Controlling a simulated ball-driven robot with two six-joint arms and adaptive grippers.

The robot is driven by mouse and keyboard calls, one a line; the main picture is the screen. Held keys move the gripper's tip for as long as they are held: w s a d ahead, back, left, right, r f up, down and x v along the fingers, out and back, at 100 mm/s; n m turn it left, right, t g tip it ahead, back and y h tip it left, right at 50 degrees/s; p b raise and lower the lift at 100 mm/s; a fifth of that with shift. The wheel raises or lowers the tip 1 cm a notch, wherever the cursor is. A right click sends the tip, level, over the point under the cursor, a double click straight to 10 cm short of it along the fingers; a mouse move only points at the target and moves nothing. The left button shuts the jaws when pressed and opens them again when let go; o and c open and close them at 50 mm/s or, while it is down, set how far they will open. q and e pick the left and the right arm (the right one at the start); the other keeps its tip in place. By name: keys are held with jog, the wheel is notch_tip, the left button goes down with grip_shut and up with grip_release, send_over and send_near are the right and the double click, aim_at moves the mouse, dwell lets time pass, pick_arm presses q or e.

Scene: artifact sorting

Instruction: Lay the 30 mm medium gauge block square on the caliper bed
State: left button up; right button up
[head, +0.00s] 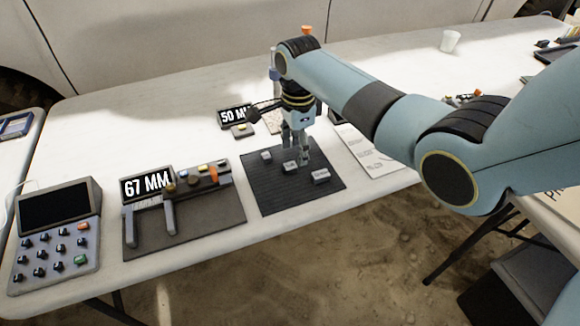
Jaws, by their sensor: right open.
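Three small grey gauge blocks lie on a dark ribbed mat (275,202): a left block (265,156), a middle block (290,165) and a right block (320,176). By size and place the middle one looks like the medium block, but its marking is too small to read. My right gripper (298,154) is open and points down over the mat, its fingertips close to the middle block. I cannot tell whether they touch it. The caliper bed (205,224) lies left of the mat, with the caliper (170,217) on it and no block visible between its jaws. My left gripper is not in view.
A "67 MM" display (147,187) stands behind the caliper. A keypad console (55,240) is at far left. A "50 M…" display (235,116) stands behind the mat. A paper sheet (372,158) lies to its right. A white cup (450,41) stands at the back.

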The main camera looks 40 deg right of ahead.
aim_at(293, 165)
jog(key=f, duration=0.1)
jog(key=f+b, duration=0.1)
jog(key=f, duration=0.3)
jog(key=shift+w+a+f, duration=0.2)
jog(key=shift+w+f, duration=0.05)
jog(key=shift+w, duration=0.15)
grip_shut()
